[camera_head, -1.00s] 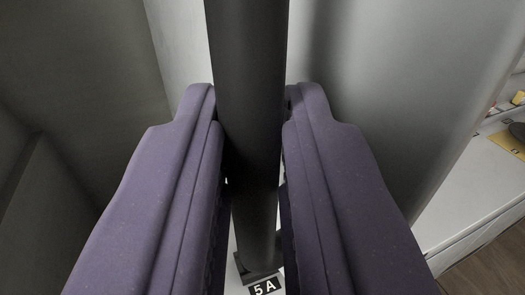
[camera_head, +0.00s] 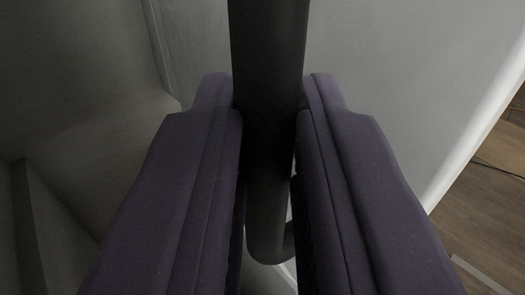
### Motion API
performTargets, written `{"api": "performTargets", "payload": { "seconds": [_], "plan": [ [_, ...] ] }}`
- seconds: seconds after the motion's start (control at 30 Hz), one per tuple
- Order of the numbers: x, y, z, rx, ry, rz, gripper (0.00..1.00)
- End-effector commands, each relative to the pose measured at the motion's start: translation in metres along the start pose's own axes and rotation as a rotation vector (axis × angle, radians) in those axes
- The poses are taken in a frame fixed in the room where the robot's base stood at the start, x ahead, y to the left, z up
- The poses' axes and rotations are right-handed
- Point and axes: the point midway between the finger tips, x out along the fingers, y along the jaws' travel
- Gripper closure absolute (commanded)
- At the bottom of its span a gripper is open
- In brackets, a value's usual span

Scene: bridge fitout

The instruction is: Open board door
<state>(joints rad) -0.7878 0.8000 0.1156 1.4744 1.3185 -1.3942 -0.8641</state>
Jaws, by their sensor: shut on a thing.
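The dark round bar handle (camera_head: 268,45) runs from the top of the view down between my fingers. Its lower end bends to the right near the bottom. My gripper (camera_head: 268,100) has its two purple fingers on either side of the bar and is shut on it. A pale grey panel, which looks like the board door (camera_head: 400,75), lies behind the handle and fills the right of the view. Its bright edge slants down at the right. My fingers hide part of the handle and the lower panel.
Grey wall surfaces (camera_head: 75,60) and a ledge-like edge fill the shaded left side. Wooden floor (camera_head: 485,215) shows beyond the panel's edge at the right, with a pale strip in the lower corner.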

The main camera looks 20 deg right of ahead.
Motion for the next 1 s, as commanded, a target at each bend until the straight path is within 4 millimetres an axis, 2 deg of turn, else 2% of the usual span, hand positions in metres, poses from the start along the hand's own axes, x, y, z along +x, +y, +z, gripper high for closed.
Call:
{"api": "performTargets", "payload": {
  "seconds": [0.03,0.17,0.2,0.27,1.0],
  "plan": [
    [0.0066,0.0024,-0.0093,0.009,0.018,0.007,1.0],
    [0.007,0.0026,-0.0098,0.01,0.018,0.008,1.0],
    [0.0072,0.0028,-0.0099,0.01,0.018,0.008,0.75],
    [0.0069,0.0029,-0.0088,0.009,0.016,0.008,0.62],
    [0.0025,0.0008,-0.0063,0.005,0.006,0.002,0.62]
  ]
}}
